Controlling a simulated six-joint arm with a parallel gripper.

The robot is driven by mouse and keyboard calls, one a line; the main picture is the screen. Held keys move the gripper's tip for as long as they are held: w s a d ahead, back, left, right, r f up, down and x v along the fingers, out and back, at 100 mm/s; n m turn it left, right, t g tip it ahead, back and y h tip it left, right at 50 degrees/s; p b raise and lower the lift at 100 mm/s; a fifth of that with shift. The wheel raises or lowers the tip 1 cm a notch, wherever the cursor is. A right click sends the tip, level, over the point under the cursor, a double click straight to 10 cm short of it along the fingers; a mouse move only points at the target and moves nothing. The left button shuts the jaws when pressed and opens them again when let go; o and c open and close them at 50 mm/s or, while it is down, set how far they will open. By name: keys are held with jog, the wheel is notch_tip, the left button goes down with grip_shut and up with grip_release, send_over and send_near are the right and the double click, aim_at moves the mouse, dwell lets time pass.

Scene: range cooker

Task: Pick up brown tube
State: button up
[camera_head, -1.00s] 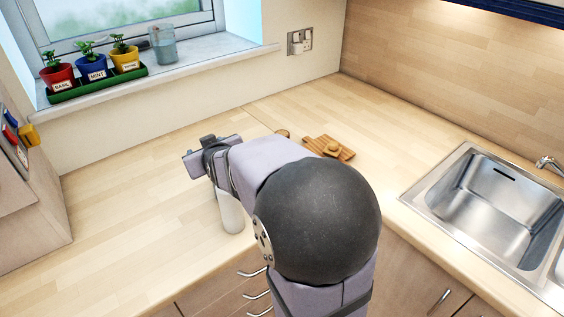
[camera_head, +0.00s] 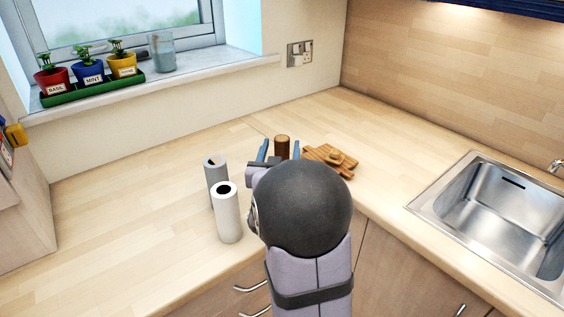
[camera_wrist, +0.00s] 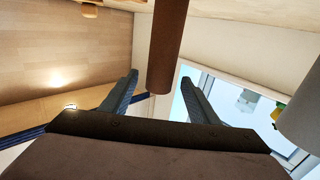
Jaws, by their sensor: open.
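The brown tube (camera_head: 282,143) stands upright on the worktop, left of the wooden boards. It also shows in the wrist view as a dark brown cylinder (camera_wrist: 168,45) that runs in from the top edge, its end between my two fingers. My gripper (camera_head: 280,150) is open, with one blue finger on each side of the tube. In the wrist view my gripper (camera_wrist: 160,77) shows a finger on either side; I cannot tell whether either touches the tube. My arm hides the tube's lower part in the head view.
A grey tube (camera_head: 215,172) and a white tube (camera_head: 228,215) stand just left of my arm. Wooden pieces (camera_head: 330,160) lie close to the right of the brown tube. The sink (camera_head: 500,205) is farther right. The worktop at left is clear.

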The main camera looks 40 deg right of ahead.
aim_at(283, 140)
jog(key=shift+p+x, duration=1.05)
jog(key=shift+x, duration=2.25)
jog(key=shift+s+f, duration=0.1)
jog(key=shift+f, duration=0.05)
jog(key=shift+c, duration=0.6)
jog(key=c, duration=1.3)
jog(key=shift+o, duration=0.2)
